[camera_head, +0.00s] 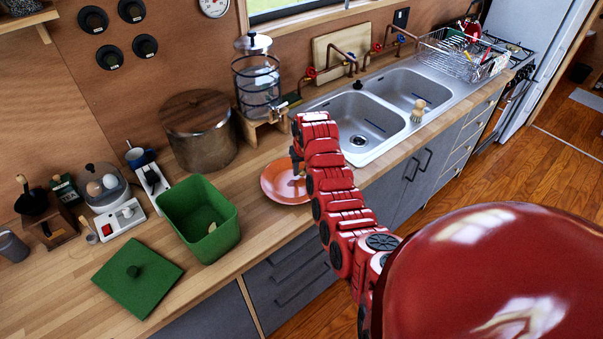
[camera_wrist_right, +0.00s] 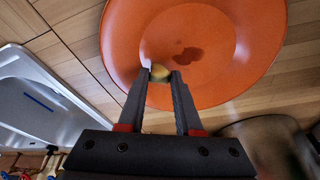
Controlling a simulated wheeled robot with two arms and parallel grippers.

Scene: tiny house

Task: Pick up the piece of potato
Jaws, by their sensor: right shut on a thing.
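My right gripper (camera_wrist_right: 160,75) is shut on a small yellowish piece of potato (camera_wrist_right: 160,73), held between its fingertips in the right wrist view. The orange plate (camera_wrist_right: 222,88) lies behind the fingertips, with a dark shadow on it apart from the piece. In the head view my right arm reaches to the plate (camera_head: 283,187) on the wooden counter, and my gripper (camera_head: 298,165) is over it, mostly hidden by the arm. The potato cannot be made out there. My left gripper is not in view.
A green open bin (camera_head: 184,211) with a small pale piece (camera_head: 211,227) inside stands left of the plate, its green lid (camera_head: 112,285) nearby. The sink (camera_head: 350,150) is to the right.

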